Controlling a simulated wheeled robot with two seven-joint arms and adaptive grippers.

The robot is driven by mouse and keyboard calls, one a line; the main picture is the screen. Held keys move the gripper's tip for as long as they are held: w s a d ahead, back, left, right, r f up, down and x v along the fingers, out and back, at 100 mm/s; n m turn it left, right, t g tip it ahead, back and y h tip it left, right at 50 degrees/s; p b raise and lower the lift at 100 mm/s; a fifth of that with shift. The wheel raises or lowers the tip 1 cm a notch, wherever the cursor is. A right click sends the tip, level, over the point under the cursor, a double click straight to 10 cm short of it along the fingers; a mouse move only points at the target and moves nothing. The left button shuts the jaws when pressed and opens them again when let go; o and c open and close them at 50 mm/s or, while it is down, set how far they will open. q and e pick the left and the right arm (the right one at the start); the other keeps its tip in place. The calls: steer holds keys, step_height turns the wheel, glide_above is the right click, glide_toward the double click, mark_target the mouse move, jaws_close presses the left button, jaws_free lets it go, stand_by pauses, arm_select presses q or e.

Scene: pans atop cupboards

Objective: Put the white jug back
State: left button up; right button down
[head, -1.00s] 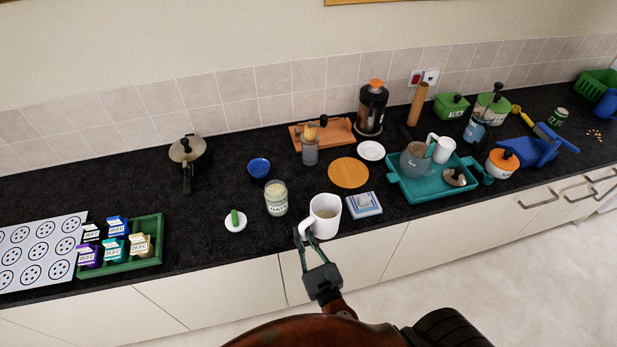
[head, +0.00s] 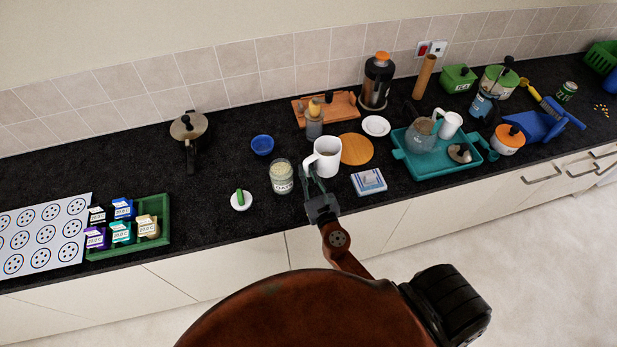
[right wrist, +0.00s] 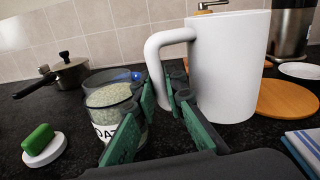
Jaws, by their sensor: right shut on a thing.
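The white jug (head: 325,160) is upright near the middle of the counter, just left of the round wooden board (head: 357,149). My right gripper (head: 312,181) reaches it from the front and is shut on its handle. In the right wrist view the green fingers (right wrist: 170,90) close around the lower part of the handle, and the jug's white body (right wrist: 228,65) stands to the right. Whether its base touches the counter is unclear. My left gripper is not in view.
A jar of oats (head: 282,178) stands close left of the jug. A teal tray (head: 405,165) with vessels lies further right.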

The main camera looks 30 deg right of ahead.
steer(key=shift+w+d+f, duration=0.35)
steer(key=shift+w+f, duration=0.05)
steer(key=shift+f, duration=0.25)
steer(key=shift+w+d+f+b, duration=0.25)
steer(key=shift+w+f+b, duration=0.05)
steer(key=shift+f+b, duration=0.1)
steer(key=shift+w+d+f+b, duration=0.15)
steer(key=shift+f+b, duration=0.45)
steer(key=shift+f, duration=0.35)
steer(key=shift+w+d+f+b, duration=0.1)
steer(key=shift+f+b, duration=0.5)
steer(key=shift+f, duration=0.3)
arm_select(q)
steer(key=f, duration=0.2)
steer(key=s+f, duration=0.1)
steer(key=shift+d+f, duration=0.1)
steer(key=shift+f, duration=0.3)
arm_select(e)
steer(key=shift+r, duration=0.1)
steer(key=shift+a, duration=0.1)
steer(key=c, duration=2.4)
jaws_free()
steer(key=shift+f, duration=0.25)
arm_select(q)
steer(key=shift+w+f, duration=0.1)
arm_select(e)
steer(key=o, duration=0.4)
